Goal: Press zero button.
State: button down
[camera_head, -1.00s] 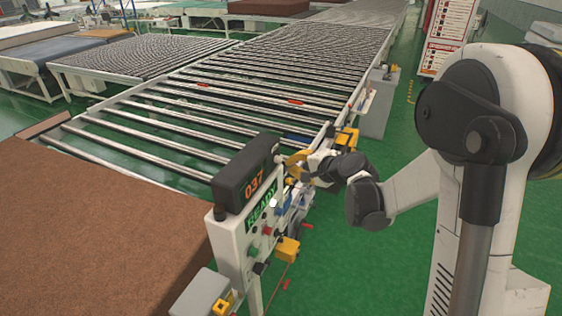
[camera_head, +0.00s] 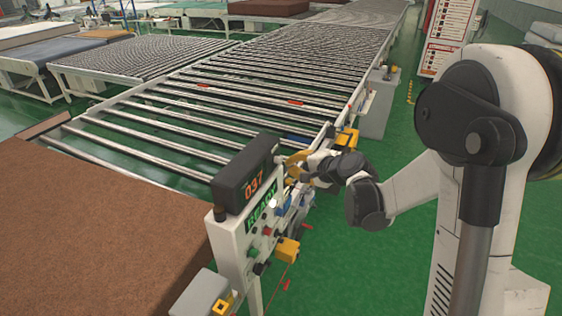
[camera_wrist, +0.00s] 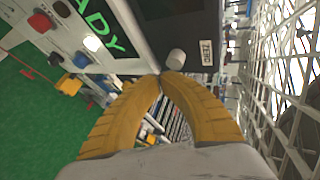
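The zero button is a pale grey round knob (camera_wrist: 176,58) beside a small label reading ZERO (camera_wrist: 208,52) in the wrist view. My gripper (camera_wrist: 162,77) is shut, its two yellow fingertips together and nothing seen between them. The tips are right by the knob; I cannot tell if they touch it. In the head view my gripper (camera_head: 290,165) is at the far side of the dark display box (camera_head: 240,178), which reads 037. The zero button cannot be made out there.
The control panel (camera_head: 226,240) has a green READY screen (camera_head: 261,212) and several coloured buttons, including a white one (camera_wrist: 92,43). A roller conveyor (camera_head: 240,95) runs behind it. A brown mattress (camera_head: 100,240) lies at the left.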

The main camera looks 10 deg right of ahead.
jog(key=shift+w+a, duration=0.1)
dwell(0.4)
jog(key=shift+w+a, duration=0.2)
jog(key=shift+a, duration=0.05)
jog(key=shift+w+a+b, duration=0.5)
jog(key=shift+a, duration=0.2)
dwell(1.1)
jog(key=shift+s+d, duration=0.1)
jog(key=shift+d, duration=0.05)
dwell(0.3)
jog(key=shift+s+d, duration=0.7)
jog(key=shift+d, duration=0.2)
jog(key=s+d, duration=0.1)
jog(key=d, duration=0.1)
jog(key=s+d+b, duration=0.1)
jog(key=s+d, duration=0.1)
dwell(0.6)
